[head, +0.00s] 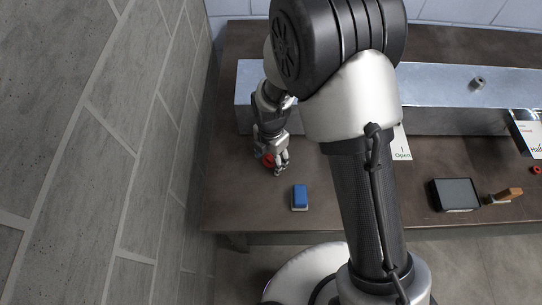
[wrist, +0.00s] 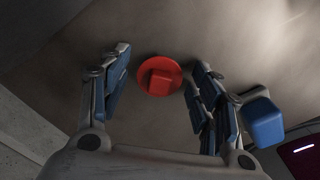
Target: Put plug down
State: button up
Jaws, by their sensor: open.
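The plug is a red round piece with a square raised middle. In the wrist view the plug (wrist: 159,76) rests on the brown table between and just beyond my fingertips. My gripper (wrist: 157,86) is open, with gaps on both sides of the plug. In the head view my gripper (head: 273,168) is low over the left part of the table, and the plug (head: 268,161) is mostly hidden behind the fingers.
A blue block (head: 300,197) stands close to the right of my gripper. A long metal duct (head: 440,97) lies along the back. A dark box (head: 454,194) and a wooden-handled tool (head: 505,196) are at the right. A grey wall (head: 120,150) borders the left.

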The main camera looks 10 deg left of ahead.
aim_at(271, 157)
jog(key=d+r+m+t+p, duration=0.1)
jog(key=d+r+m+p, duration=0.15)
jog(key=r, duration=0.75)
jog(key=d+r+m+p, duration=0.2)
jog(key=d+r+m, duration=0.1)
jog(key=r, duration=0.8)
jog(key=s+d+r+m+t, duration=0.1)
jog(key=s+d+r+m, duration=0.3)
jog(key=d+r+m, duration=0.55)
jog(key=s+d+r+m+t, duration=0.2)
jog(key=s+d+r+m, duration=0.3)
jog(key=s+d+m, duration=0.3)
jog(key=s+m, duration=0.3)
jog(key=m, duration=0.3)
jog(key=shift+d+r+m+t, duration=0.3)
jog(key=shift+d+r+m, duration=0.1)
jog(key=shift+c, duration=0.8)
